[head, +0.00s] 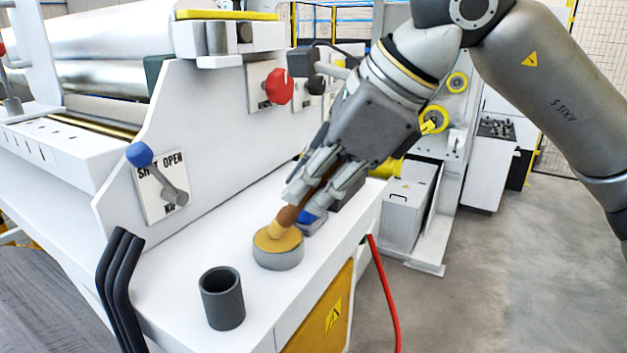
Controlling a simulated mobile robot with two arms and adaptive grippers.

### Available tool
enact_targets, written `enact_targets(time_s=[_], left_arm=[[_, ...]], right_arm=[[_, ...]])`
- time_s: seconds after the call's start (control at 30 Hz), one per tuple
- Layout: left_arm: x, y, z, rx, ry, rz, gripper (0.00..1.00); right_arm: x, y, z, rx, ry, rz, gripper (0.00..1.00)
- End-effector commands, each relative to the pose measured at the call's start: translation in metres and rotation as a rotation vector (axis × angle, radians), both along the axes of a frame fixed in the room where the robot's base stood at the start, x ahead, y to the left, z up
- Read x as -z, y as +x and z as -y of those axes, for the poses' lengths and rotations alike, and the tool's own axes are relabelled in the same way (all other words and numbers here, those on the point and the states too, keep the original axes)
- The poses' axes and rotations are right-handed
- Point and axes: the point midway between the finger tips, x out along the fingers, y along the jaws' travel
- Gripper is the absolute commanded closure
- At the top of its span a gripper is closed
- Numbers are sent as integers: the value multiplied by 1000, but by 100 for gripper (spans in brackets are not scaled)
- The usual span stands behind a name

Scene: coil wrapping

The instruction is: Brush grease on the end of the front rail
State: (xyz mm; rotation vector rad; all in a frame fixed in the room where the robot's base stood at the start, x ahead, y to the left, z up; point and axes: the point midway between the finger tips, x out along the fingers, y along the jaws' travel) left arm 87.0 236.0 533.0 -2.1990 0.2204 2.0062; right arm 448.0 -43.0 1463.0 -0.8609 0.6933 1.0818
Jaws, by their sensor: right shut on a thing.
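My right gripper (309,197) comes in from the upper right and is shut on a brush (286,216) with a brown handle. The brush is tilted, its light tan lower end down at the yellow-brown grease in a round grey tin (277,258). The tin stands on the white machine ledge. The bristle tips are hard to make out against the grease. A brass-coloured rail (103,128) runs below the large silver roller at the left; I cannot tell whether it is the front rail. My left gripper is not in view.
An empty dark grey cup (222,298) stands on the ledge (190,270) in front of the tin. A blue-knobbed lever (160,172) and a red knob (279,86) stick out from the white panel. Black hoses (121,278) bend over the ledge's left part. Floor is clear at right.

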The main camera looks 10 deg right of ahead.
Motion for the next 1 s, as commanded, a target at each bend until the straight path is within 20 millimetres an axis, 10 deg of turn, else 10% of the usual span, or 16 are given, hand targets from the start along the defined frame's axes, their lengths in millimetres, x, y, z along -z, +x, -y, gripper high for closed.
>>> enact_targets(time_s=[1.0], left_arm=[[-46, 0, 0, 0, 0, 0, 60]], right_arm=[[-68, 0, 0, 1, 5, 5, 100]])
